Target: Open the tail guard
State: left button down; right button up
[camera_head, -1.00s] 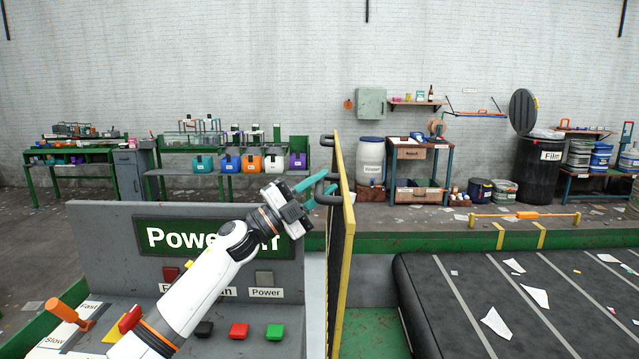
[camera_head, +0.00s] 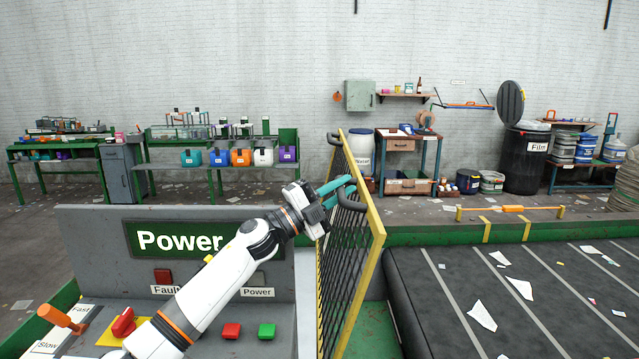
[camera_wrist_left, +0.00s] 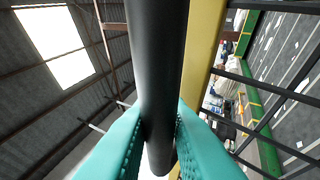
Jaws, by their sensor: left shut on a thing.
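The tail guard is a mesh panel in a yellow frame (camera_head: 372,235), standing upright between the control console and the dark belt. Its mesh face is seen at an angle. A black handle (camera_head: 356,208) sits on the guard. My left gripper (camera_head: 341,187), with teal fingers, is at this handle. In the left wrist view the black handle bar (camera_wrist_left: 157,70) runs between the two teal fingers (camera_wrist_left: 160,128), which are shut on it. The yellow frame (camera_wrist_left: 202,50) and dark mesh bars lie just right of the bar. My right gripper is not in view.
The grey console with the Power sign (camera_head: 180,240), an orange lever (camera_head: 62,318) and several buttons stands left of the guard. The belt (camera_head: 450,300), with paper scraps, lies to the right. A green floor strip (camera_head: 372,335) shows between guard and belt.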

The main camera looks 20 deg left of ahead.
pick_arm(q)
jog(key=shift+d+f, duration=0.1)
jog(key=shift+d, duration=0.1)
jog(key=c, duration=1.6)
grip_release()
jog(key=shift+c, duration=0.2)
jog(key=shift+o, duration=0.5)
jog(key=f+b+v, duration=0.1)
jog(key=b+v, duration=0.4)
jog(key=v, duration=0.5)
jog(key=shift+s, duration=0.15)
jog(key=shift+s+a+f, duration=0.15)
jog(key=shift+s+a, duration=0.15)
jog(key=shift+c, duration=0.5)
jog(key=shift+s+a, duration=0.1)
jog(key=shift+a, duration=0.35)
jog(key=shift+r, duration=0.25)
